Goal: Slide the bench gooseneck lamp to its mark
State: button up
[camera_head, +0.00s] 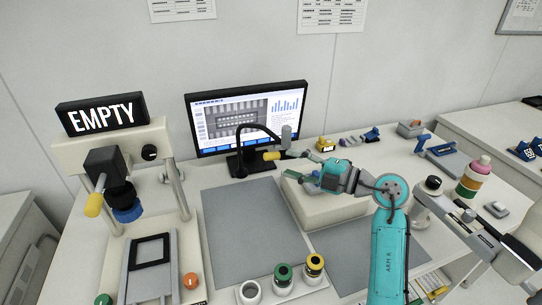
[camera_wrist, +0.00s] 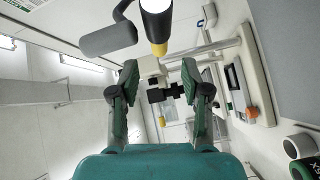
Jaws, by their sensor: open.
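The gooseneck lamp has a thin black neck (camera_head: 240,145) rising in front of the monitor and bending right to a grey head (camera_head: 287,135). A yellow-tipped part (camera_head: 272,155) shows just below the head; I cannot tell whether it belongs to the lamp. In the wrist view the grey head (camera_wrist: 108,40) and a yellow-tipped cylinder (camera_wrist: 158,30) are close, above the fingers. My gripper (camera_head: 298,165) is open and empty, just right of and below the lamp head. Its spread fingers (camera_wrist: 160,80) show in the wrist view. I cannot make out the mark.
A monitor (camera_head: 248,118) stands behind the lamp. A bonder (camera_head: 115,165) with an EMPTY sign stands at left. A pale block-shaped unit (camera_head: 330,210) lies under my gripper. The left grey mat (camera_head: 235,225) has free room.

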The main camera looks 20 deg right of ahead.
aim_at(272, 158)
jog(key=x, duration=0.7)
jog(key=shift+w+a+r, duration=0.1)
jog(key=shift+w+a, duration=0.1)
